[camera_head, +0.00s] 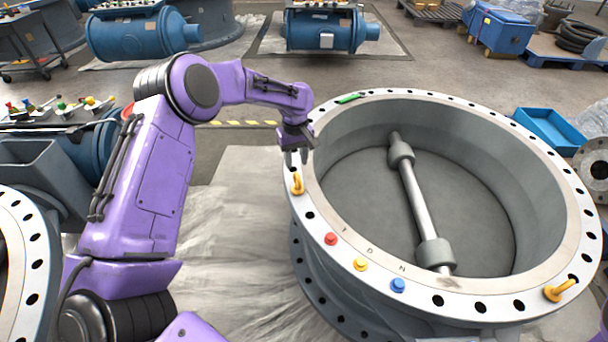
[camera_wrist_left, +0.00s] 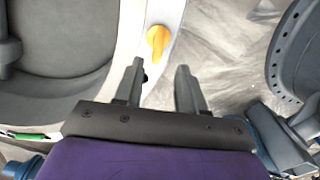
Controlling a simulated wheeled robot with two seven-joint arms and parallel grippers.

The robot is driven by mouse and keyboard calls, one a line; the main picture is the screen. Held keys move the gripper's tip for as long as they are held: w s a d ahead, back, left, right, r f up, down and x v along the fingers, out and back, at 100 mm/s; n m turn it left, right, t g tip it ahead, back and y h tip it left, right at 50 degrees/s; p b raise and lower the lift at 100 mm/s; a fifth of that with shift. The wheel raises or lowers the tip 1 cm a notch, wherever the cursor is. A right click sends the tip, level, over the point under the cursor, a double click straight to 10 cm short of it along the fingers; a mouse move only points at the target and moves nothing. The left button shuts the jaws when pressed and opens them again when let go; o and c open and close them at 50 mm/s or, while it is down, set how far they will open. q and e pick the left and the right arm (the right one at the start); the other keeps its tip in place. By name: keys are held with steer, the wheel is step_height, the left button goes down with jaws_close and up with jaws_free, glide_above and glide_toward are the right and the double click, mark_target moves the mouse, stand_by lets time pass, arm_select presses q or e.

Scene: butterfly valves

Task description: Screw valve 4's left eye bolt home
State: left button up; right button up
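The large grey butterfly valve (camera_head: 560,195) fills the right of the head view, its pale flange ringed with dark holes. A yellow eye bolt (camera_head: 297,184) stands on the left side of this flange. It also shows in the left wrist view (camera_wrist_left: 157,40), just beyond the fingertips. My left gripper (camera_head: 297,158) is above and slightly behind the eye bolt, apart from it. In the left wrist view its two fingers (camera_wrist_left: 160,75) are spread with nothing between them. How far the bolt is screwed in cannot be told. My right gripper is out of view.
A second yellow eye bolt (camera_head: 559,290) is at the flange's front right. Red (camera_head: 330,239), yellow (camera_head: 361,264) and blue (camera_head: 398,285) caps sit along the front left. A green item (camera_head: 350,98) lies on the back rim. A shaft (camera_head: 416,200) crosses the bore.

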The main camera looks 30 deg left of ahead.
mark_target(298, 176)
arm_select(q)
steer(key=f, duration=0.6)
steer(key=f+b, duration=0.1)
steer(key=f, duration=0.2)
steer(key=shift+d+f, duration=0.2)
steer(key=shift+d, duration=0.05)
jaws_close()
